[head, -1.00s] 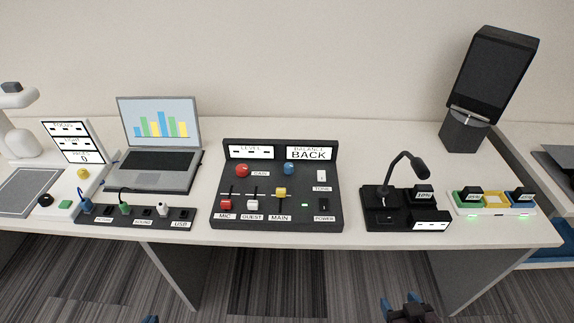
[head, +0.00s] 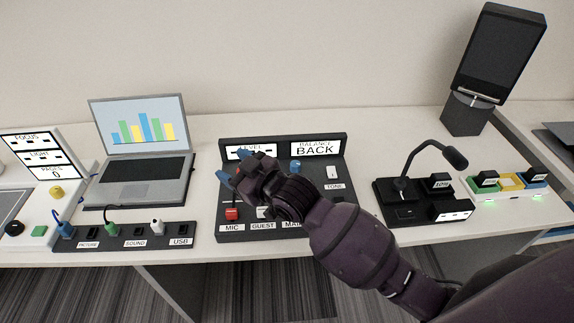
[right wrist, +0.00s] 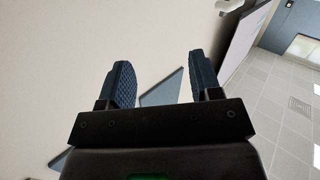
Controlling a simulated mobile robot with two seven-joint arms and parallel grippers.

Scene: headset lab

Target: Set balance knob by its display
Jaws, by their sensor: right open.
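The dark control panel (head: 340,222) stands on the table. Its balance display (head: 316,148) reads BACK. The blue balance knob (head: 295,166) sits just below that display, partly hidden by my right gripper. My right gripper (head: 232,168) is over the left part of the panel, left of the blue knob, apart from it as far as I can tell. In the right wrist view, its two blue fingers (right wrist: 159,78) are spread with nothing between them. It hides the red gain knob, the yellow main slider and part of the level display (head: 249,151). My left gripper is not in view.
A laptop (head: 143,180) and a socket strip (head: 125,236) stand left of the panel. A microphone base (head: 385,190) with a gooseneck and a charger tray (head: 505,195) stand to its right. A dark monitor (head: 500,60) is at the back right.

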